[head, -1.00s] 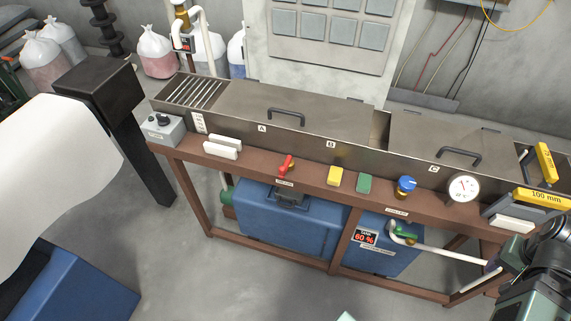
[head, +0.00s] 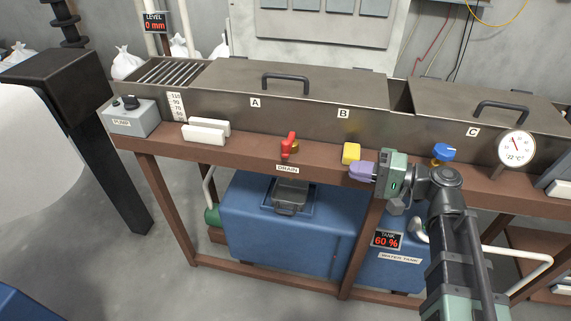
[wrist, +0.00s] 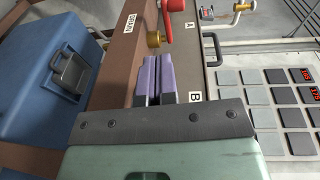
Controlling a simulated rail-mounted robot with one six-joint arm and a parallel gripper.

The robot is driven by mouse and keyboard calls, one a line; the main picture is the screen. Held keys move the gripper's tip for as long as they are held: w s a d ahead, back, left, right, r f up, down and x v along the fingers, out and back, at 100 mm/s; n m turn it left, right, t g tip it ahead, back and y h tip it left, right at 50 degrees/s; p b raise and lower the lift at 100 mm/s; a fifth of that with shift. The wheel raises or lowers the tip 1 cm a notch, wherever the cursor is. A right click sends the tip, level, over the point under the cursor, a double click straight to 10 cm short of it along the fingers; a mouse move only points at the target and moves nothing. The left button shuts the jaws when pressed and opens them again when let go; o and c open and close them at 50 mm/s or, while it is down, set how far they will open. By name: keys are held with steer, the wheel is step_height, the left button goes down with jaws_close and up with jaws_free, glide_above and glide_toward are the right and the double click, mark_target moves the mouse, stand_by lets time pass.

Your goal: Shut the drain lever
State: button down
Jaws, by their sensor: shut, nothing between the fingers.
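The red drain lever (head: 289,145) stands on the brown front rail above the DRAIN label (head: 287,169), tilted a little off upright. In the wrist view the red lever (wrist: 166,22) and its brass fitting (wrist: 154,40) lie just beyond my fingertips. My gripper (head: 360,172) has purple fingers that are shut and empty. It is at the rail to the right of the lever, pointing left toward it, with a gap between. In the wrist view my gripper (wrist: 151,58) has its fingers side by side.
A yellow block (head: 351,153) sits just behind my fingers. A blue knob (head: 444,152) and a round gauge (head: 516,148) are to the right. White blocks (head: 204,133) and a pump box (head: 132,117) are to the left. The metal trough (head: 230,110) rises behind the rail.

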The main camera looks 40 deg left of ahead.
steer(key=shift+w+r+y, duration=0.15)
steer(key=shift+r+y, duration=0.35)
steer(key=shift+r, duration=0.35)
glide_toward(289, 139)
steer(key=s+a+r, duration=0.2)
steer(key=s+a, duration=0.2)
steer(key=s, duration=0.2)
steer(key=shift+w, duration=0.15)
steer(key=shift+a, duration=0.15)
